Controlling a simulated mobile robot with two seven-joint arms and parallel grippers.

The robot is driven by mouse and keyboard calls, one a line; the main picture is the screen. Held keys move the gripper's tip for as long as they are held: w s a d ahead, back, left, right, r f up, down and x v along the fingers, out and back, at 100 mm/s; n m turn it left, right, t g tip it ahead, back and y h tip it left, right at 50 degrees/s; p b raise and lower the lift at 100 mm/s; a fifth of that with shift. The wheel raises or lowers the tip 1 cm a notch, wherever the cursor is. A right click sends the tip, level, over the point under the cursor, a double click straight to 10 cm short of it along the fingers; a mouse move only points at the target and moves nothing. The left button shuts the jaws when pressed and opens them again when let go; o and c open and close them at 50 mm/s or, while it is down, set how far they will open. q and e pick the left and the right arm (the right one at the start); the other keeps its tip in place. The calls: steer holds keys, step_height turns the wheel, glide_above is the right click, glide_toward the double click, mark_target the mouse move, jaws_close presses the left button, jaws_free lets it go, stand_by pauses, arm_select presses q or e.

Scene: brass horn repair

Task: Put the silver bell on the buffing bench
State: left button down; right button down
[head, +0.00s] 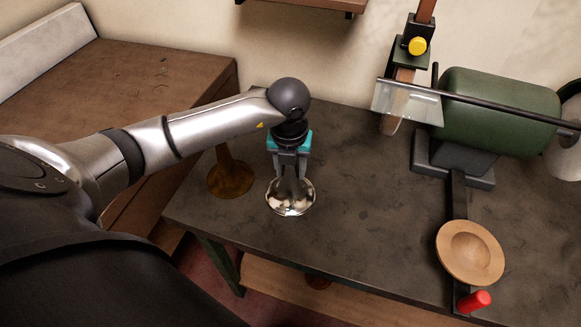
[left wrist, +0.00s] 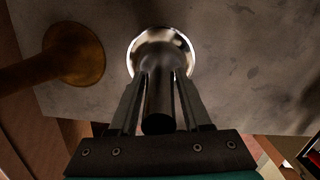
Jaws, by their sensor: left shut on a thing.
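The silver bell (head: 291,203) is upright with its wide rim down, at or just above the dark bench top (head: 350,205); I cannot tell whether it touches. My left gripper (head: 291,174) is above it, shut on its narrow stem. In the left wrist view the bell (left wrist: 162,50) shows between the two fingers (left wrist: 158,100), flared end away from the gripper. The bench carries a green buffing machine (head: 500,110) at its back right. My right gripper is not in view.
A brass bell (head: 231,178) stands just left of the silver one, close to my left arm. The bench top between the silver bell and the machine is clear. A brown table (head: 150,75) is at the left.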

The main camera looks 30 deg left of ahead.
mark_target(289, 169)
arm_select(q)
steer(key=shift+f, duration=0.1)
steer(key=shift+c, duration=1.8)
jaws_free()
steer(key=shift+r, duration=0.2)
steer(key=r, duration=0.4)
steer(key=s+r, duration=0.1)
steer(key=r, duration=0.7)
steer(key=shift+s+d, duration=0.15)
steer(key=shift+d, duration=0.15)
steer(key=shift+f, duration=0.1)
